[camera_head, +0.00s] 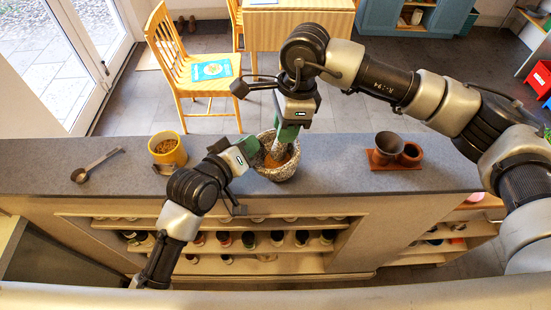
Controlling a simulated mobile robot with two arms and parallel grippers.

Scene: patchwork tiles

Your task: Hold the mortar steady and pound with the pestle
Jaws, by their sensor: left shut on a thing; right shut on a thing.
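The mortar (285,172) is a speckled grey stone bowl on the grey counter, with something orange-brown inside. My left gripper (252,148) is shut on the left side of its rim. My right gripper (289,131) comes down from above and is shut on the pestle (281,149). The pestle is pale grey and close to upright, with its lower part inside the mortar. The pestle's top is hidden by the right gripper, and I cannot tell whether its tip touches the contents.
On the counter (340,163) stand a yellow cup (167,150) of brown grains and a dark spoon (95,166) at left. A reddish tray (394,166) with a dark funnel-like cup (387,145) and a brown bowl (410,153) is at right. Shelves with jars lie below the counter.

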